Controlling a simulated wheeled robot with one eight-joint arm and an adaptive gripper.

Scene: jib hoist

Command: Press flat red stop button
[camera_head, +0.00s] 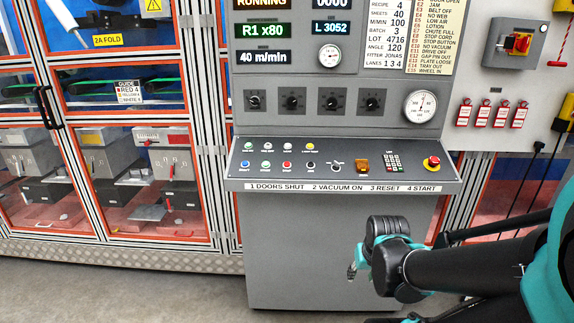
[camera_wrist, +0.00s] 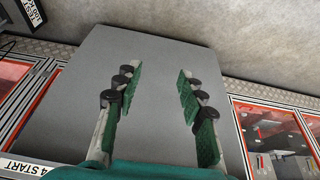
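My gripper (camera_head: 356,268) is below the panel's front edge, before the console's lower front, to the right of the flat red button. In the wrist view my gripper (camera_wrist: 160,80) is open and empty, with the grey console front (camera_wrist: 155,60) behind its fingers. No button shows in the wrist view.
The panel also carries green, blue, white and yellow buttons, a toggle, an amber switch (camera_head: 362,166) and a keypad (camera_head: 393,162). A label strip (camera_head: 345,188) runs along its front edge. Framed glazed guards (camera_head: 110,150) stand left. Floor (camera_head: 130,290) is clear at lower left.

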